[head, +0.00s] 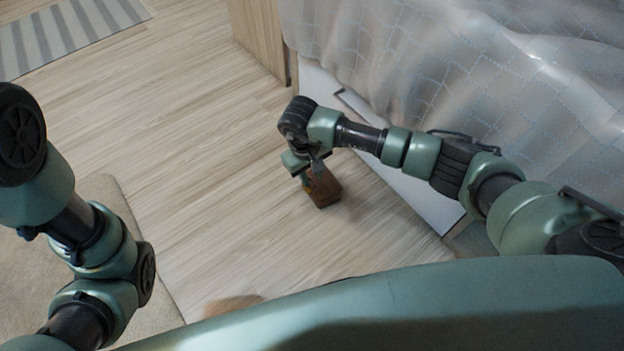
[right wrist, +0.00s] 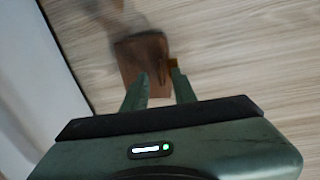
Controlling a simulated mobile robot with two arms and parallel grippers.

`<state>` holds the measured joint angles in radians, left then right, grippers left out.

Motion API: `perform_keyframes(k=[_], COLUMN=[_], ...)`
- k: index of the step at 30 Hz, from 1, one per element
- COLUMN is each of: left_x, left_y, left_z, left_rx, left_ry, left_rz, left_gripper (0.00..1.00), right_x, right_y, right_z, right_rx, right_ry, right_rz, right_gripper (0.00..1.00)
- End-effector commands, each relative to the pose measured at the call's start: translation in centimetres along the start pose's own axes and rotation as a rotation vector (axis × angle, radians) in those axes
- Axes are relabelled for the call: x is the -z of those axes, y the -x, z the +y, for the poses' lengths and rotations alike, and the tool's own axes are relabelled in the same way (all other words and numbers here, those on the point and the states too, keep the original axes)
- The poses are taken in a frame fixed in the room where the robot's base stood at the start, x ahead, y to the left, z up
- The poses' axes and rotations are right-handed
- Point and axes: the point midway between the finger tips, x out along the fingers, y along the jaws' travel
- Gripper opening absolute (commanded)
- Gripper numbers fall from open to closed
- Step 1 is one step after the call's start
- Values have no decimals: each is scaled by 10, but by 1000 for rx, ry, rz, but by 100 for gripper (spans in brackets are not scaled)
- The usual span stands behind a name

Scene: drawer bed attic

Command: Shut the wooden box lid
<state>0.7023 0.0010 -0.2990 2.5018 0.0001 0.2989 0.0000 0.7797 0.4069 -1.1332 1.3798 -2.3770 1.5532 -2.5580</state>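The wooden box (head: 326,190) is small and reddish brown and rests on the floor beside the white bed base. It also shows, blurred, in the right wrist view (right wrist: 141,56), just past my fingertips. I cannot tell from these frames how far its lid is open. My right gripper (right wrist: 160,80) is open, its two fingers apart with nothing clearly held between them. In the head view it hangs right over the box's far left side and hides part of it. A small yellow-brown piece shows at the right fingertip. My left gripper is out of view; only its arm shows.
The bed with a pale patterned cover (head: 420,60) and a white drawer front (head: 405,185) stands close to the right of the box. Wooden floor (head: 190,130) is clear to the left. A beige rug (head: 135,250) and a striped rug (head: 60,38) lie further left.

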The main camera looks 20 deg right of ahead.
Motion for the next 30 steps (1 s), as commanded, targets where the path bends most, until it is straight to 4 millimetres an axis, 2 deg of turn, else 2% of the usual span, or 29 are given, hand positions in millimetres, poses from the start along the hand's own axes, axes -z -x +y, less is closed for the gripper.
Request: perform_keyframes(k=[2,10,11,13,14,30], left_x=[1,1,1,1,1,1], left_y=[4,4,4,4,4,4], left_z=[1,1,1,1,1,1], left_rx=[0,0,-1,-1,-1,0], left_ry=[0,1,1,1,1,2], left_rz=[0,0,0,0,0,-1], left_gripper=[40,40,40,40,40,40], right_x=[0,0,0,0,0,0], right_y=[-6,-6,-6,-6,-6,-6], right_z=[-1,0,0,0,0,0], right_rx=[0,0,0,0,0,0], right_ry=[0,0,0,0,0,0], right_rz=[0,1,1,1,1,1], right_gripper=[27,27,24,5,0,0])
